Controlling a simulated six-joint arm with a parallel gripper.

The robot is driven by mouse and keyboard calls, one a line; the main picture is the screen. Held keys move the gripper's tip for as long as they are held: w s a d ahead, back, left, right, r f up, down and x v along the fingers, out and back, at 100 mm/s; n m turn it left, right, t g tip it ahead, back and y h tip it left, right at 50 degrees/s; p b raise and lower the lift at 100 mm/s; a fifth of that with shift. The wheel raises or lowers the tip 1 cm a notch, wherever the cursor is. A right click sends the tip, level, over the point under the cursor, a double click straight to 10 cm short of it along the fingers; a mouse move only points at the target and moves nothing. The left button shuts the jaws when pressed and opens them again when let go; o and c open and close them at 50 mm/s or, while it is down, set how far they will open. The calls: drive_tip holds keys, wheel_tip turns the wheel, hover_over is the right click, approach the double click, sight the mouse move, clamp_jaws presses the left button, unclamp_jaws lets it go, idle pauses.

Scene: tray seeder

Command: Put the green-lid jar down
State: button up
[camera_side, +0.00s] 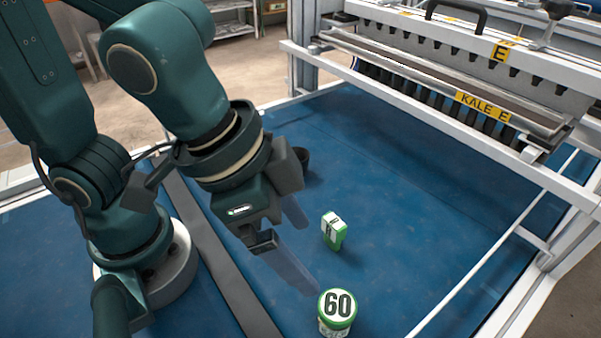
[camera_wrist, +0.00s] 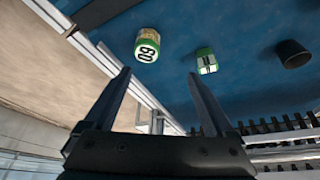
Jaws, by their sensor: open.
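The green-lid jar (camera_side: 335,313) stands upright on the blue surface at the bottom centre of the side view, its lid marked 60. It also shows in the wrist view (camera_wrist: 148,46), up and left of centre. My gripper (camera_side: 306,257) is open and empty, with its fingers spread apart and pointing down toward the right. In the side view the fingertips are just up and left of the jar, and no contact shows. In the wrist view my gripper (camera_wrist: 158,74) has a finger on either side, with the jar beyond the fingertips.
A small green-and-white box (camera_side: 333,231) stands behind the jar; the wrist view shows it too (camera_wrist: 206,62). A dark cup (camera_side: 301,160) is partly hidden behind my gripper. The seeder frame (camera_side: 450,125) crosses the back right. Blue surface is clear to the right.

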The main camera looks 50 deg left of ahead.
drive_tip(key=a+r+n+t+y, duration=0.1)
drive_tip(key=a+n, duration=0.5)
drive_tip(key=a, duration=0.8)
drive_tip(key=shift+w+a+r+t+y, duration=0.2)
drive_tip(key=shift+a+r+t+y, duration=0.1)
drive_tip(key=shift+r+y, duration=0.4)
